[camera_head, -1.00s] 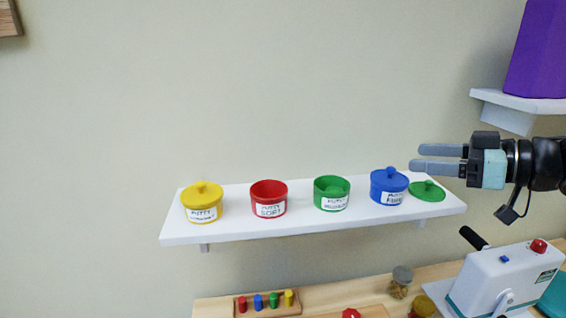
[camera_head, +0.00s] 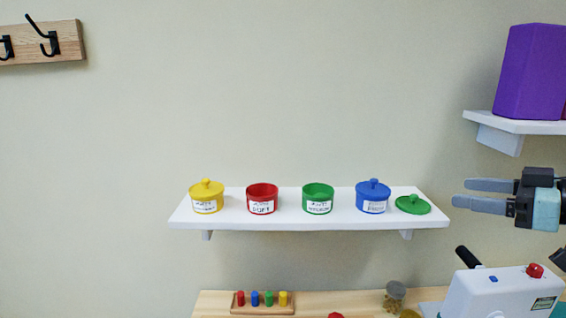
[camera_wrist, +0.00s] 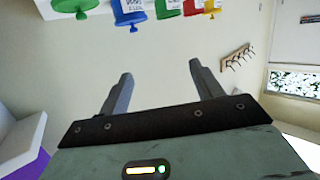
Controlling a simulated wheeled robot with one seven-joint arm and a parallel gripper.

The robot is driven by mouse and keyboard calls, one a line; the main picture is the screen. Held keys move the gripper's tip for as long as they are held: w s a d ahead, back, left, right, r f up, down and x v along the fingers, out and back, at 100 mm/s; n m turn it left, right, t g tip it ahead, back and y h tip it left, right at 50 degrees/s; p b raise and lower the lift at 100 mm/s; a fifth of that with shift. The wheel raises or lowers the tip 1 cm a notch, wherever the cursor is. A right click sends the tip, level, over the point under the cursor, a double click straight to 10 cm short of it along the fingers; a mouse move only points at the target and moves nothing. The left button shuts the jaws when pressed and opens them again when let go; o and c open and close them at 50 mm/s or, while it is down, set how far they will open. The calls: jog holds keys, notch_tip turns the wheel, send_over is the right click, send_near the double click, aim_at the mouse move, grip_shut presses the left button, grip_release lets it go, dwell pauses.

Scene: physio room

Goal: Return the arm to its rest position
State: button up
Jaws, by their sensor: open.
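My gripper (camera_head: 482,195) is at the right side of the head view, just right of the white wall shelf (camera_head: 290,220). Its two fingers are apart, with nothing between them. In the wrist view my gripper (camera_wrist: 158,85) also shows open and empty, with plain wall behind it. The shelf carries a lidded yellow pot (camera_head: 206,198), an open red pot (camera_head: 262,200), an open green pot (camera_head: 318,200), a lidded blue pot (camera_head: 372,198) and a loose green lid (camera_head: 413,205) at its right end.
A white device (camera_head: 500,292) with a black handle stands on the wooden table (camera_head: 210,303) below my gripper. A peg board (camera_head: 262,309) lies on the table. A purple block (camera_head: 530,70) sits on an upper shelf (camera_head: 510,124). A hook rack (camera_head: 45,45) hangs far left.

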jog(key=w+a+f+m+h+b, duration=0.1)
jog(key=w+a+f+h+b, duration=0.1)
jog(key=w+a+f+h, duration=0.3)
jog(key=s+a+f+m+g+h+b, duration=0.1)
jog(key=s+a+f+g+h+b, duration=0.15)
jog(key=s+a+f, duration=0.35)
jog(key=s+a+f+g, duration=0.2)
jog(key=s+g, duration=0.1)
jog(key=s, duration=0.3)
jog(key=s+a+f+g+h+b, duration=0.1)
jog(key=s+a+f+g, duration=0.1)
jog(key=s, duration=0.4)
jog(key=s+a+f+n+g+h, duration=0.1)
jog(key=s+a+f+g, duration=0.1)
jog(key=s, duration=0.5)
notch_tip(320, 180, down, 2)
jog(key=shift+a+f+g, duration=0.1)
jog(key=shift+a+g, duration=0.3)
jog(key=shift+g, duration=0.45)
